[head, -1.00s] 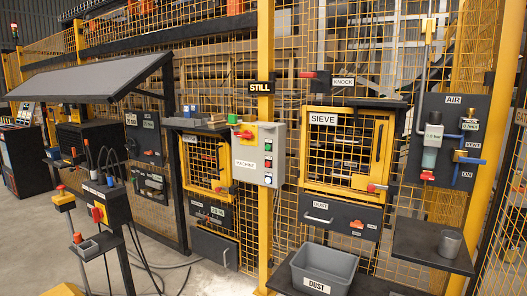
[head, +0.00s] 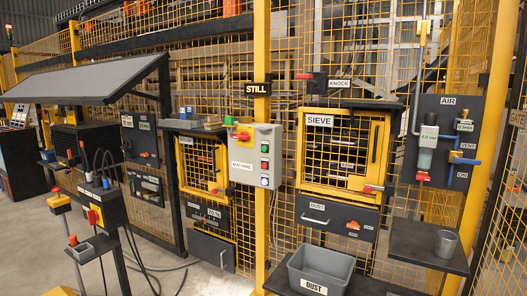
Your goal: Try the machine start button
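The machine control box (head: 255,155), a light grey case labelled MACHINE, is fixed to the yellow post right of centre. A red rotary switch (head: 241,136) on a yellow plate sits at its upper left. A column of small round buttons (head: 265,165) runs down its right side, with a green one among them and a pale blue-white one at the bottom. The labels beside the buttons are too small to read. Neither of my grippers is in view, and nothing covers the box.
A STILL sign (head: 257,89) hangs above the box. The caged SIEVE door (head: 345,150) is to its right, over a grey DUST bin (head: 321,272). An AIR panel (head: 445,145) and a shelf with a grey cup (head: 445,243) are farther right. A pedestal (head: 100,212) stands at left.

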